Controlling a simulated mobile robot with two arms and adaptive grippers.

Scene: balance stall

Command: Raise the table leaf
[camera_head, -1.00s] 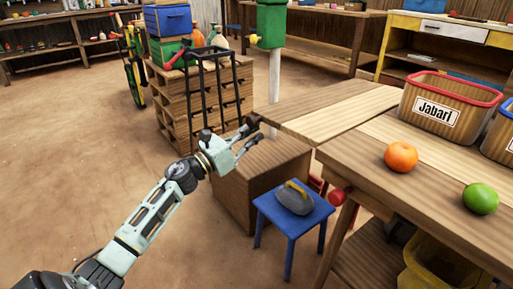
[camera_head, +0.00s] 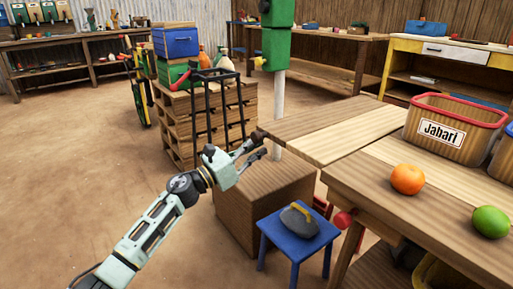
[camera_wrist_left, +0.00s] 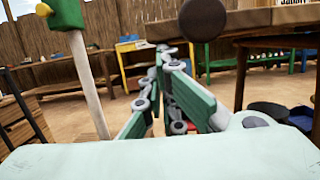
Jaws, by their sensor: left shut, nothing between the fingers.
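The wooden table leaf (camera_head: 329,137) extends left from the main tabletop (camera_head: 370,184) and looks close to level with it. In the left wrist view, the underside and edge of a wooden top (camera_wrist_left: 262,20) cross the upper right, with a dark round knob (camera_wrist_left: 200,19) at its near end. My left gripper (camera_head: 257,150) is shut and empty, at the leaf's free end and slightly below it. In the wrist view its fingers (camera_wrist_left: 165,58) lie together below and left of the knob. Contact with the leaf is unclear. My right gripper is out of sight.
A wooden box (camera_head: 250,210) stands under the leaf. A blue stool (camera_head: 292,244) bears a grey weight (camera_head: 299,221). An orange (camera_head: 407,179), a lime (camera_head: 490,222) and the Jabari basket (camera_head: 455,130) are on the tabletop.

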